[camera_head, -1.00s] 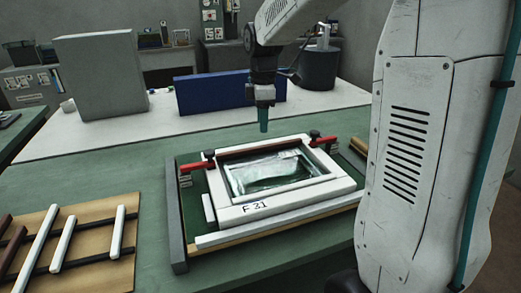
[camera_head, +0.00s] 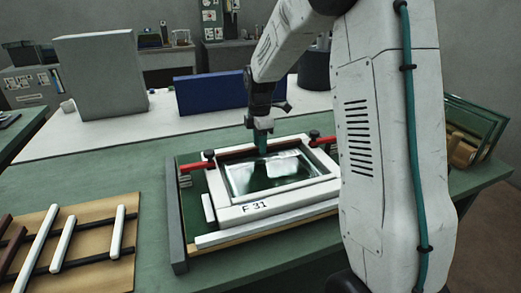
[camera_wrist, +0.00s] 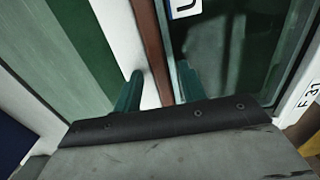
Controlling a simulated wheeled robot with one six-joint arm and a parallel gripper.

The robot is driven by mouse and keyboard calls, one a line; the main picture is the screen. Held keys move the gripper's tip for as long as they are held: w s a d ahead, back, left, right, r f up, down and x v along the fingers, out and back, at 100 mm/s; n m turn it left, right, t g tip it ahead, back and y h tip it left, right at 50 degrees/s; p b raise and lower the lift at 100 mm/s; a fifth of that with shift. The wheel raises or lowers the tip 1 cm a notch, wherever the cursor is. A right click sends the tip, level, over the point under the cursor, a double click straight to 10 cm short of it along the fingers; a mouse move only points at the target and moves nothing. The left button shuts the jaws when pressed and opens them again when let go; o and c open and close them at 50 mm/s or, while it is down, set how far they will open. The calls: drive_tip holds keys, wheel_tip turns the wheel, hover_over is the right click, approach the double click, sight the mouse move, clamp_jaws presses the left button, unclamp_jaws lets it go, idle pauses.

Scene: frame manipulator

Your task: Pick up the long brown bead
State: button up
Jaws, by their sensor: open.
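The long brown bead (camera_wrist: 150,45) shows in the wrist view as a thin reddish-brown strip between a white frame bar and the glass. In the head view it lies along the far inner side of the white frame (camera_head: 225,214) marked F 31. My gripper (camera_wrist: 160,74) is open, with one teal finger on each side of the strip's line. In the head view my gripper (camera_head: 261,148) points down at the far side of the frame. Whether the fingertips touch the bead cannot be told. The bead's lower part is hidden behind the gripper body.
Red-handled clamps (camera_head: 192,165) sit at the frame's far corners. A wooden rack (camera_head: 85,262) at the left holds white and brown strips. A blue box (camera_head: 212,91) and a grey block (camera_head: 101,75) stand behind.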

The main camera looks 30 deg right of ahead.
drive_tip(key=shift+s+f, duration=0.1)
clamp_jaws()
